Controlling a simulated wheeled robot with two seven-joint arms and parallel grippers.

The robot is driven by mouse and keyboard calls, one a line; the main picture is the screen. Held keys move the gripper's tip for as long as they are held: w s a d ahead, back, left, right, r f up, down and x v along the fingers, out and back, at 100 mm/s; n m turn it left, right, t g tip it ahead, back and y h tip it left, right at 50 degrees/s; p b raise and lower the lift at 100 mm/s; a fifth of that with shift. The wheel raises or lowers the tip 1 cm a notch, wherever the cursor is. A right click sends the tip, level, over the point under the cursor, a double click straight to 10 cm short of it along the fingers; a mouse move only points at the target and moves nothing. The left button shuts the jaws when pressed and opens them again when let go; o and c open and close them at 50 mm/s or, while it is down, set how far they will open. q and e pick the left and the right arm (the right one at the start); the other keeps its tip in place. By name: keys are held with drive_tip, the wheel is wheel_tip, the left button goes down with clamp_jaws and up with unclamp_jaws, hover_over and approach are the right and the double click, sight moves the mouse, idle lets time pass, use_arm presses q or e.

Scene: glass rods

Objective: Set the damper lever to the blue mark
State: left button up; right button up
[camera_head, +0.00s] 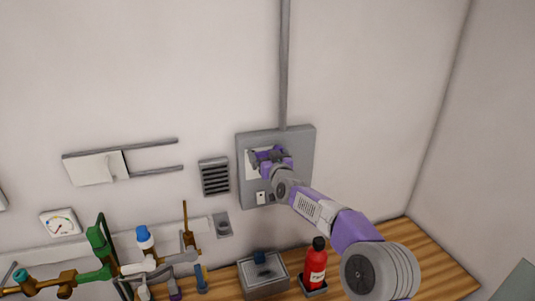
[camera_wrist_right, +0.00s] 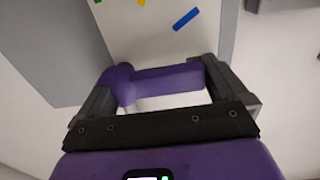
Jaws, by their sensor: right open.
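The damper panel (camera_head: 303,150) is a grey plate on the wall with a white dial face. In the right wrist view the white face (camera_wrist_right: 150,40) carries a blue mark (camera_wrist_right: 186,19), a yellow mark (camera_wrist_right: 142,2) and a green mark at the top edge. A purple bar with a rounded end, apparently the lever (camera_wrist_right: 165,82), lies across between the fingers of my right gripper (camera_head: 267,157). The gripper is open around it, at the panel. The bar's end by the right finger is partly hidden, and contact is unclear. The blue mark is beyond the bar. My left gripper is not in view.
A red bottle (camera_head: 315,268) and a grey box (camera_head: 264,280) stand on the wooden bench (camera_head: 440,265) below. Green and brass piping (camera_head: 105,258) fills the lower left. A vent (camera_head: 214,177) is left of the panel. The wall right of the panel is clear.

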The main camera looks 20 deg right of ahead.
drive_tip(key=c, duration=1.1)
drive_tip(key=n+b, duration=0.1)
drive_tip(key=n, duration=0.1)
drive_tip(key=f+n+b, duration=0.1)
drive_tip(key=b, duration=0.1)
drive_tip(key=shift+f+n, duration=0.25)
drive_tip(key=shift+n, duration=0.15)
drive_tip(key=shift+d+f+n+b, duration=0.2)
drive_tip(key=shift+f+n+b, duration=0.1)
drive_tip(key=shift+n+b, duration=0.6)
